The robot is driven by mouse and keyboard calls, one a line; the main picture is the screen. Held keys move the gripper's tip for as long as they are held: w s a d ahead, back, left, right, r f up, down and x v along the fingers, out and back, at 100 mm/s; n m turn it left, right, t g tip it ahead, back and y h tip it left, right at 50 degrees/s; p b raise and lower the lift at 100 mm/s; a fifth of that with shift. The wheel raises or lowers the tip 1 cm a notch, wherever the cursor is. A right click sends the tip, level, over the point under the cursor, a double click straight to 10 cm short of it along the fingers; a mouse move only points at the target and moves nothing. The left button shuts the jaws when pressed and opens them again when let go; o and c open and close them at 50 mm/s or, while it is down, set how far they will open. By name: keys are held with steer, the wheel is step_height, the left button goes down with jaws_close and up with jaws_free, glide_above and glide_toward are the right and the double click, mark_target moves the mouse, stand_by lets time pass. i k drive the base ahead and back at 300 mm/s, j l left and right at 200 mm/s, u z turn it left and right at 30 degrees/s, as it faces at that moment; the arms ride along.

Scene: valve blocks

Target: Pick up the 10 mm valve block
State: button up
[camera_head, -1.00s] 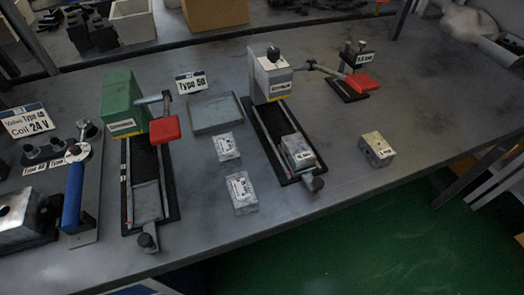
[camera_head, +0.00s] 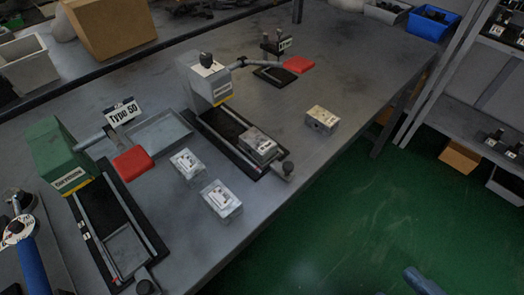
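Several small grey metal valve blocks are on the workbench. Two with white labels, one nearer (camera_head: 221,201) and one farther (camera_head: 187,164), stand side by side right of the green fixture. Another valve block (camera_head: 257,146) sits on the rail of the grey fixture. A separate block (camera_head: 322,120) with a paler top stands alone on the bench to the right. The labels are too small to read, so I cannot tell which is the 10 mm block.
The green fixture (camera_head: 60,158) and grey fixture (camera_head: 207,80) have red-tipped levers above the bench. A shallow grey tray (camera_head: 160,135) lies between them. The bench (camera_head: 375,70) is clear at the right. Green floor lies beyond its edge, with shelves (camera_head: 475,120) at the right.

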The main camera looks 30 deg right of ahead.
mark_target(261, 147)
steer(key=k+j+z, duration=0.7)
steer(key=k+j, duration=0.05)
